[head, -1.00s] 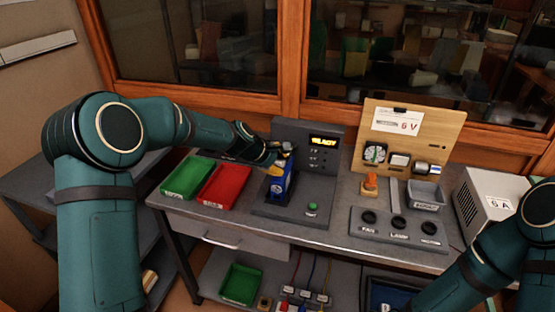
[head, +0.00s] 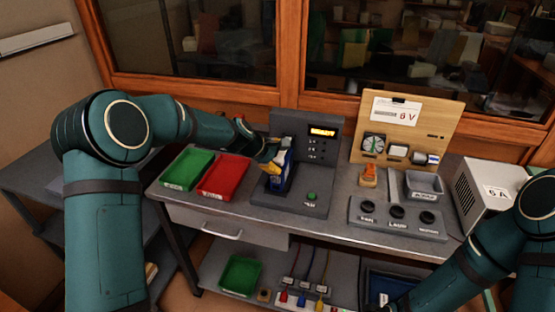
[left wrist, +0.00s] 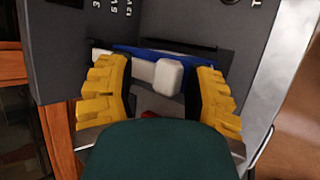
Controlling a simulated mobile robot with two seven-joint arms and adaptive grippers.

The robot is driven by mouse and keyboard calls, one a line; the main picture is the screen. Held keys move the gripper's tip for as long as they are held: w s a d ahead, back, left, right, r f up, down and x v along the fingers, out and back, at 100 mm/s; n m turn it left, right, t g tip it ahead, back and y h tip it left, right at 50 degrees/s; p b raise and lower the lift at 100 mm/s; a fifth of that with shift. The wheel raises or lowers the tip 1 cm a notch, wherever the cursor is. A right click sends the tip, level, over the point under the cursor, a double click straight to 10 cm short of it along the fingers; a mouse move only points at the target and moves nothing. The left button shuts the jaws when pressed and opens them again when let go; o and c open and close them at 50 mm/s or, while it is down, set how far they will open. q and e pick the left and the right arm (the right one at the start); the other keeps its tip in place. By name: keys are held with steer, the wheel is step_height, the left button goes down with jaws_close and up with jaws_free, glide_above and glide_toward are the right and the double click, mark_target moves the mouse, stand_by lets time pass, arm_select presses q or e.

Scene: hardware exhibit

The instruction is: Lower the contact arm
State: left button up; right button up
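The dark grey tester (head: 325,172) stands on the bench, with a lit display and a green button (head: 311,196). A blue block, apparently a battery (head: 277,184), sits in its bay. In the left wrist view the contact arm is a pale bar with a white knob (left wrist: 168,77), crossing over the blue block (left wrist: 185,55). My left gripper (left wrist: 160,95) is open, with one yellow finger on each side of the knob and a gap visible on both sides. In the head view, this gripper (head: 271,153) is at the bay's top left and partly hides the arm. My right gripper is out of view.
A green tray (head: 190,169) and a red tray (head: 224,176) lie left of the tester. To its right are a switch panel (head: 398,216), a grey bin (head: 424,185), a wooden board (head: 410,125) and a white box (head: 490,195).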

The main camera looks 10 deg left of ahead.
arm_select(q)
steer(key=shift+s, duration=0.15)
steer(key=v, duration=1.1)
steer(key=shift+s+a+r, duration=0.2)
steer(key=shift+r, duration=0.1)
steer(key=shift+f, duration=0.1)
steer(key=s+d+f+m+g+y, duration=0.1)
steer(key=s+d+f+m, duration=0.25)
steer(key=f, duration=0.55)
steer(key=s+d+f+m+g, duration=0.2)
steer(key=s+f, duration=0.3)
steer(key=f, duration=0.5)
steer(key=s+d+f+m+g, duration=0.1)
steer(key=s+d+f+m, duration=0.2)
steer(key=s+f, duration=0.3)
steer(key=s+d+f+m+g, duration=0.1)
steer(key=s+d+f+m, duration=0.2)
steer(key=s, duration=1)
step_height(320, 180, down, 4)
steer(key=m, duration=0.3)
steer(key=shift+s+d+g, duration=0.15)
steer(key=shift+s+g, duration=0.15)
steer(key=shift+s, duration=0.05)
